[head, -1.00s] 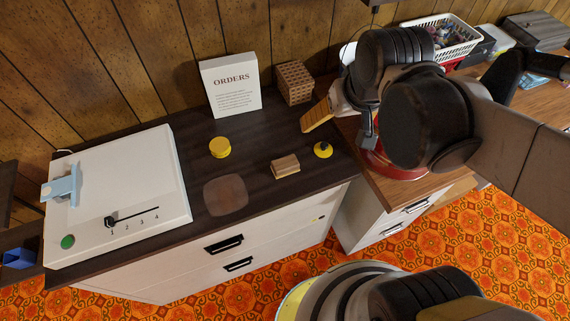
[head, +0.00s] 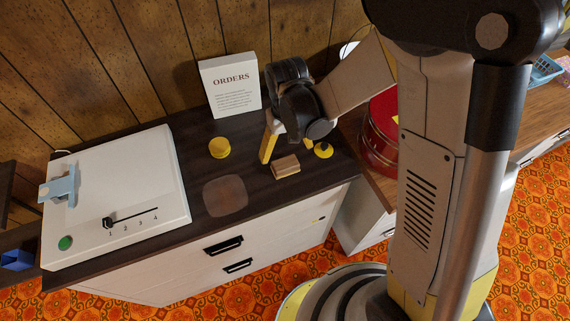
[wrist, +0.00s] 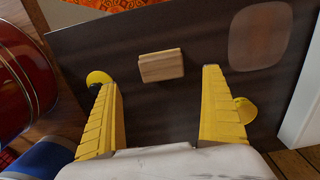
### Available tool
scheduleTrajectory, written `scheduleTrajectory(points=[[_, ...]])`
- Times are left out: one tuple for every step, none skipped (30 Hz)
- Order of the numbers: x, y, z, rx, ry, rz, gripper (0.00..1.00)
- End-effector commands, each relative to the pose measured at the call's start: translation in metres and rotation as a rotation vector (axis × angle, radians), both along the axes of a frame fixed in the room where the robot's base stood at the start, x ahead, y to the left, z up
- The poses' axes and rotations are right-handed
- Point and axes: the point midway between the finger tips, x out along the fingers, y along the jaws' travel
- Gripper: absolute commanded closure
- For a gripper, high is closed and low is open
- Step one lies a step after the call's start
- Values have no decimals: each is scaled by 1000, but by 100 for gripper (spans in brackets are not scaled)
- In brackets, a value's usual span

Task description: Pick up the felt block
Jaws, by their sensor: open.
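The block I take for the felt block (head: 285,167) is a small tan slab with wood-like streaks, lying on the dark cabinet top. It also shows in the wrist view (wrist: 161,66), upper middle. My gripper (head: 277,152) points down just behind the block in the head view; one yellow finger shows clearly left of it. In the wrist view my gripper (wrist: 159,78) is open and empty, its yellow ribbed fingers wide apart. The block lies across the gap between them, just beyond the tips, and appears untouched.
A yellow disc (head: 219,148) is left of the block, and a yellow round piece with a black spot (head: 323,150) is close on its right. The ORDERS sign (head: 230,85) stands behind. A white slider panel (head: 115,195) fills the left. A red round container (head: 381,130) stands right.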

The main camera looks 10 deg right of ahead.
Motion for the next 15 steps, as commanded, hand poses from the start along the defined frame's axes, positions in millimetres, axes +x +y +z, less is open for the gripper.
scheduleTrajectory(points=[[0, 0, -7, 0, 0, 0, 5], [0, 0, -9, 0, 0, 0, 5], [0, 0, -11, 0, 0, 0, 5], [0, 0, -12, 0, -1, 0, 5], [0, 0, -14, 0, -1, 0, 5], [1, 1, -16, 0, -1, 0, 5], [1, 1, -19, 0, -1, 0, 5], [2, 2, -23, 0, -1, 0, 5], [2, 3, -29, 0, -1, 0, 5], [3, 3, -34, 0, -1, 0, 5], [4, 4, -39, 0, -1, 1, 5], [5, 5, -47, 0, -1, 1, 5], [5, 5, -51, 0, -1, 0, 5], [4, 5, -56, 0, -1, 0, 5], [4, 5, -60, 0, -1, 0, 5]])
